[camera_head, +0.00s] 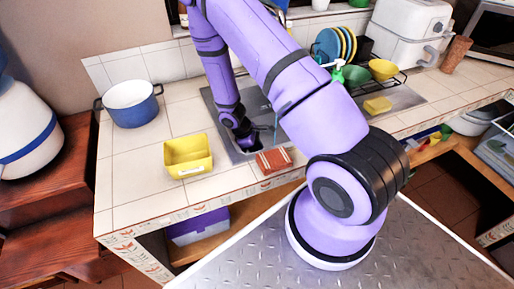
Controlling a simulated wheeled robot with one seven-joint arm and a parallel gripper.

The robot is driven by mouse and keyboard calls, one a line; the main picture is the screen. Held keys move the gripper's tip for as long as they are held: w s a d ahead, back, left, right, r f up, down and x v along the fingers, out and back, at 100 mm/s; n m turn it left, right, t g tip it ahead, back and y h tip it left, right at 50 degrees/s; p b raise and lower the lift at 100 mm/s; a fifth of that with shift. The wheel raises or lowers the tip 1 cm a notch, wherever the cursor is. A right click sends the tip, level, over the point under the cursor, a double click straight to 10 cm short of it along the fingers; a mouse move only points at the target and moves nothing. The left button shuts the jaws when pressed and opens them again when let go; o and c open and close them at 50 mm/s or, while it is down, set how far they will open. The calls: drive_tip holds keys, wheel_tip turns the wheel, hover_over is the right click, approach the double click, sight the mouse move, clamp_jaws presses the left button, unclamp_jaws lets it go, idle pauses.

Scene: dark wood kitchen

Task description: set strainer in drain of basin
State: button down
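The basin (262,117) is a grey metal sink set in the tiled counter. My arm reaches down over it and hides much of its inside. My gripper (248,146) is low inside the basin, near its front left part. It is small and dark here, so I cannot tell whether its fingers are open or shut, or whether they hold anything. I cannot make out the strainer or the drain; the gripper and arm cover that area.
A yellow tub (188,156) stands left of the basin, and a red block (273,160) lies at its front edge. A blue pot (131,104) is at the back left. A dish rack with plates (329,45) and a yellow sponge (377,105) are to the right.

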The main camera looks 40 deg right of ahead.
drive_tip(key=shift+a+f, duration=0.1)
drive_tip(key=shift+f, duration=1.45)
